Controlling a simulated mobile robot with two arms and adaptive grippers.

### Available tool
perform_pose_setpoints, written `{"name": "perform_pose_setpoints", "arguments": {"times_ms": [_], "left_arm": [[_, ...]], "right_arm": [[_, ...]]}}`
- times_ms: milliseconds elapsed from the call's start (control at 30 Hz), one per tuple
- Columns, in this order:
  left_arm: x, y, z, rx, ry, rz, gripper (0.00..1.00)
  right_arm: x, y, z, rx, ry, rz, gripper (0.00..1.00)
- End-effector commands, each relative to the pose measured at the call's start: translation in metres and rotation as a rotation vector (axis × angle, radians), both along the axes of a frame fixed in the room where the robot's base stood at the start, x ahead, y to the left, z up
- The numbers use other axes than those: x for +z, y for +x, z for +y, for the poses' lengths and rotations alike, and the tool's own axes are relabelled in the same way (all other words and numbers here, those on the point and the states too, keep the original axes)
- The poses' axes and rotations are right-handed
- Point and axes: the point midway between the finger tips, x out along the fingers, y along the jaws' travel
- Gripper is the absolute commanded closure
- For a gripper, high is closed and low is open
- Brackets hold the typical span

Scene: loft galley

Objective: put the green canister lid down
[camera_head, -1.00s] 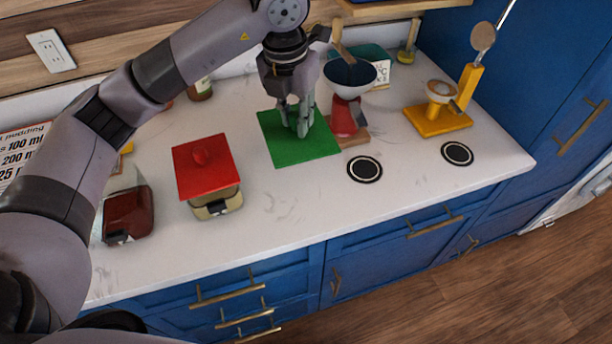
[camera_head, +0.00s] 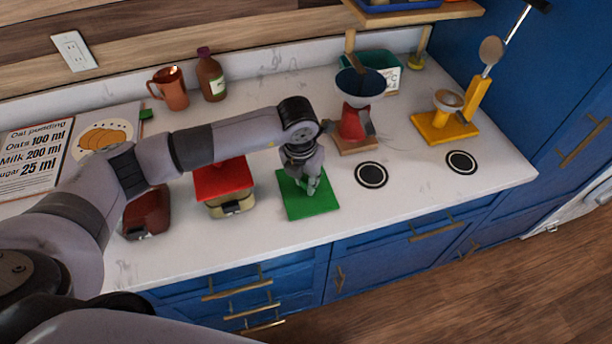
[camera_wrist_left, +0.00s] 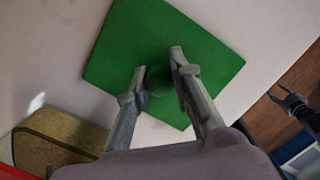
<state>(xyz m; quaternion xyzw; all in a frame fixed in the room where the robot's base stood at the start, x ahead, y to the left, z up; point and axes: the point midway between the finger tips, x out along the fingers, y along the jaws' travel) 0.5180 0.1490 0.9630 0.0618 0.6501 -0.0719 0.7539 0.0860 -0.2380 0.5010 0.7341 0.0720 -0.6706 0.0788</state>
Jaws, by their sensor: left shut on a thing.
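The green canister lid (camera_head: 312,206) is a flat square plate with a small knob. My left gripper (camera_head: 307,183) is shut on the lid's knob from above. In the left wrist view the fingers (camera_wrist_left: 160,72) stand on both sides of the knob, and the lid (camera_wrist_left: 125,50) lies flat beyond them. The lid is over the white counter, right of a canister with a red lid. I cannot tell whether its underside touches the counter. A dark jointed piece, seemingly my right gripper (camera_wrist_left: 287,98), shows small at the right of the wrist view; its opening is unclear.
The red-lidded canister (camera_head: 224,181) stands close left, beside a dark red container (camera_head: 150,214). A red machine with a bowl (camera_head: 355,118) stands behind right. Two black discs (camera_head: 371,174) (camera_head: 461,162) and a yellow stand (camera_head: 443,127) are to the right. Counter in front is clear.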

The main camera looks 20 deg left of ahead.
Motion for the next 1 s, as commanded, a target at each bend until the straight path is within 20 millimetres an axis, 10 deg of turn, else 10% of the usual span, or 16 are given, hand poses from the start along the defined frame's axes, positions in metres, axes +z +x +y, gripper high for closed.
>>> {"name": "perform_pose_setpoints", "arguments": {"times_ms": [367,400,600,1000], "left_arm": [[-0.005,0.0005,-0.0001,0.0,0.0,-0.002,1.0],[-0.003,0.0005,0.0,0.0,0.0,-0.002,0.77],[-0.0028,0.0005,0.0,0.0,0.0,-0.001,0.63],[-0.0003,0.0005,0.0001,0.0,0.0,-0.002,0.59]], "right_arm": [[-0.0057,0.0006,0.0007,0.001,0.001,-0.001,0.6],[-0.0037,0.0006,0.001,0.001,0.001,-0.001,0.6],[-0.0034,0.0006,0.0031,0.002,0.004,-0.001,0.6],[-0.001,0.0008,0.0058,0.002,0.007,-0.001,0.6]]}}
